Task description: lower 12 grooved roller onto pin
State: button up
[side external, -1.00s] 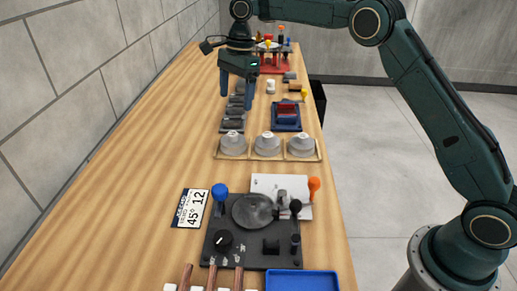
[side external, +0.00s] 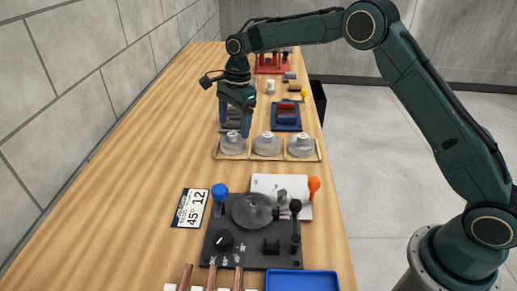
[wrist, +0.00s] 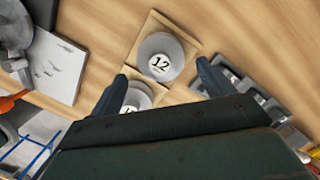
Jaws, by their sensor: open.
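The grey grooved roller marked 12 (wrist: 155,45) sits in a square pocket of the wooden tray (wrist: 190,42), label up, in the wrist view. In the side view it appears to be the leftmost roller (side external: 232,148). My gripper (side external: 235,132) is open and empty, fingers down, just over that roller. In the wrist view my gripper's fingertips (wrist: 160,72) lie either side of the roller, apart from it. The black bending fixture (side external: 230,258) stands nearer the camera with a grey disc (side external: 252,208) on it. I cannot make out the pin.
Two more rollers (side external: 268,146) (side external: 301,147) share the tray. Dark blocks lie behind it, beside a blue and red vise (side external: 286,118). A number plate reading 45° 12 (side external: 190,208), a white sheet (side external: 265,183) and a blue tray (side external: 300,281) lie nearer. The wall-side tabletop is clear.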

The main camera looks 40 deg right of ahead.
aim_at(233, 133)
jog(key=shift+f, duration=0.15)
jog(key=shift+a+f, duration=0.2)
jog(key=shift+f, duration=1.05)
jog(key=shift+a+f, duration=0.2)
jog(key=shift+f, duration=1)
jog(key=shift+c, duration=0.4)
jog(key=c, duration=1.1)
